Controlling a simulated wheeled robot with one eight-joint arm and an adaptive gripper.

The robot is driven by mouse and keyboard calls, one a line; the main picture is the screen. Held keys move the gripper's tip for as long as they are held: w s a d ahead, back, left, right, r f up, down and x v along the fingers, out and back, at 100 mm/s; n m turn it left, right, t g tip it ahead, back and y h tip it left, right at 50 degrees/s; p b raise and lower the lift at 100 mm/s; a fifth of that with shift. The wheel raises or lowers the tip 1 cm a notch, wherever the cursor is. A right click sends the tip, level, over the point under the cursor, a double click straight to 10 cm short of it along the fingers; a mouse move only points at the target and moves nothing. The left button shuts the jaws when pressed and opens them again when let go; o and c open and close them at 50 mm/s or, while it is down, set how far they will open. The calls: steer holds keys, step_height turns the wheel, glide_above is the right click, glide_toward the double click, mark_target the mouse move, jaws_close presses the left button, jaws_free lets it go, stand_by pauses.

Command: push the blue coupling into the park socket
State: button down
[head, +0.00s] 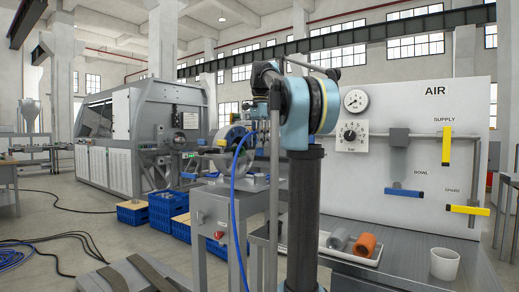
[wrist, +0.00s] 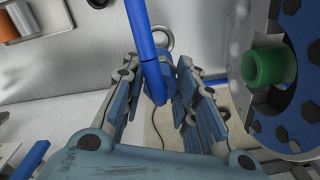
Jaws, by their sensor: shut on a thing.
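My gripper (wrist: 158,72) fills the lower middle of the wrist view, its two blue-padded fingers closed about the blue coupling (wrist: 154,86). A blue hose (wrist: 140,28) runs from the coupling up to the top edge. A grey ring (wrist: 168,35) shows just beyond the fingertips; I cannot tell whether it belongs to the park socket. No socket is clearly identifiable in either view. In the head view the blue hose (head: 234,205) arches and hangs left of my arm, which hides much of that area; the coupling cannot be made out there.
A round machine part with a green collar (wrist: 270,66) stands close to the right of my gripper. In the head view, a tray (head: 340,254) with grey and orange rolls and a white cup (head: 445,264) sit on the bench before the AIR panel (head: 435,120).

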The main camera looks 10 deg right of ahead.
steer(key=shift+r, duration=1.85)
steer(key=shift+s, duration=0.1)
